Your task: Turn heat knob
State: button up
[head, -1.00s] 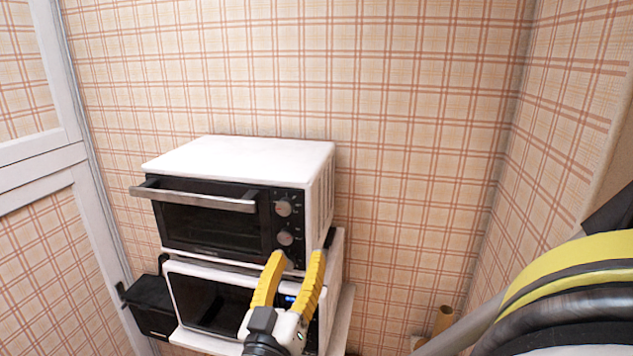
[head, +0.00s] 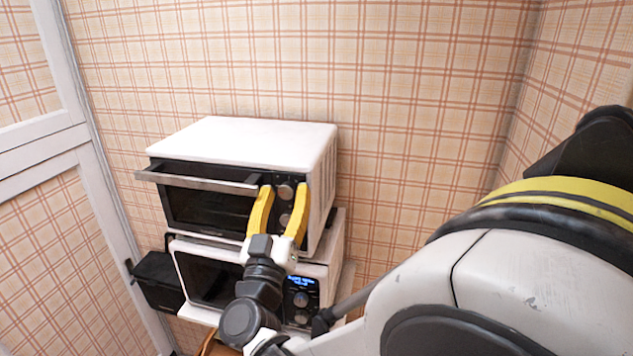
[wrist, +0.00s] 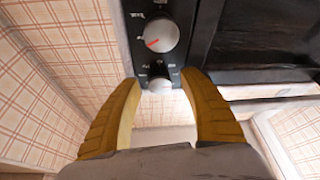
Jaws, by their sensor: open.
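The white toaster oven (head: 265,138) stands on top of another appliance. Its dark front panel carries an upper knob (head: 286,191) and a lower knob (head: 285,219); I cannot tell which one sets the heat. My gripper (head: 284,187) is open in front of the panel, its yellow fingers to either side of the knobs in the head view. In the wrist view, a silver knob with a red mark (wrist: 161,35) lies beyond the fingertips. A smaller-looking knob (wrist: 160,85) shows between the open fingers (wrist: 160,77). Contact with either knob is not clear.
The oven door's silver handle bar (head: 198,181) juts out left of my gripper. A microwave (head: 208,274) with a lit display sits below. A black box (head: 160,279) is at its left. Plaid walls stand behind and at right.

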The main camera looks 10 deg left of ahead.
grip_shut()
jog(key=shift+n, duration=0.4)
